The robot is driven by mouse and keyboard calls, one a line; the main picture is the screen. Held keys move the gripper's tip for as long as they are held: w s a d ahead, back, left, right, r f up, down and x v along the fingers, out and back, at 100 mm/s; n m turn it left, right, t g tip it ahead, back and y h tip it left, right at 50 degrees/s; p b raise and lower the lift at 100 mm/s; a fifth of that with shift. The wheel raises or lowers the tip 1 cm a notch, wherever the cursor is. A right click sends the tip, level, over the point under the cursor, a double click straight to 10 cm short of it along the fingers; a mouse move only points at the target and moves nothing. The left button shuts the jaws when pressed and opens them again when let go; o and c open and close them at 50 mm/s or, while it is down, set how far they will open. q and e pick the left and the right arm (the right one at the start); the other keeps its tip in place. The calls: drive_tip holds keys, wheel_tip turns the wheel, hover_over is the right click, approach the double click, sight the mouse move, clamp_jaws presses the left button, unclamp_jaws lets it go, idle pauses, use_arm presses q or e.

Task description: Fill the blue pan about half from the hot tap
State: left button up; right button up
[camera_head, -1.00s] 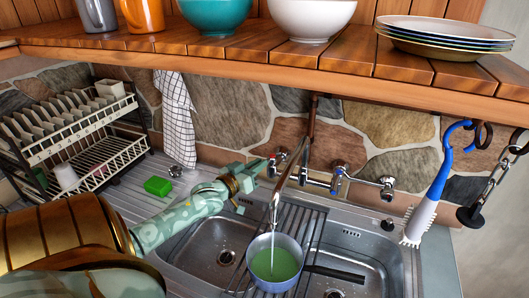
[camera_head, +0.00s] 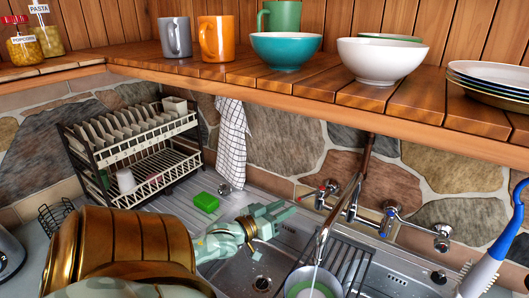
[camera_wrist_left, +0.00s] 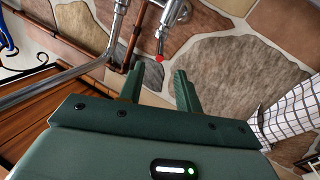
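The blue pan (camera_head: 290,290) stands under the spout (camera_head: 324,235) at the bottom edge of the head view, largely cut off. A thin stream of water (camera_head: 316,274) falls into it; its inside looks pale green, and I cannot judge the level. The red-marked hot tap (camera_head: 328,188) is on the wall left of the blue-marked tap (camera_head: 389,208). My left gripper (camera_head: 286,210) is open and empty, left of and apart from the hot tap. In the wrist view the red mark (camera_wrist_left: 159,58) lies beyond the fingertips (camera_wrist_left: 157,72). My right gripper is out of view.
The shelf (camera_head: 300,88) with bowls and mugs overhangs the sink. A dish rack (camera_head: 135,150), green sponge (camera_head: 206,202) and checked towel (camera_head: 232,140) are to the left. A blue-handled brush (camera_head: 490,265) hangs at the right.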

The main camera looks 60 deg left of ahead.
use_arm(q)
drive_tip(key=s, duration=0.6)
drive_tip(key=shift+s+d, duration=0.35)
drive_tip(key=shift+s, duration=0.05)
idle(6.7)
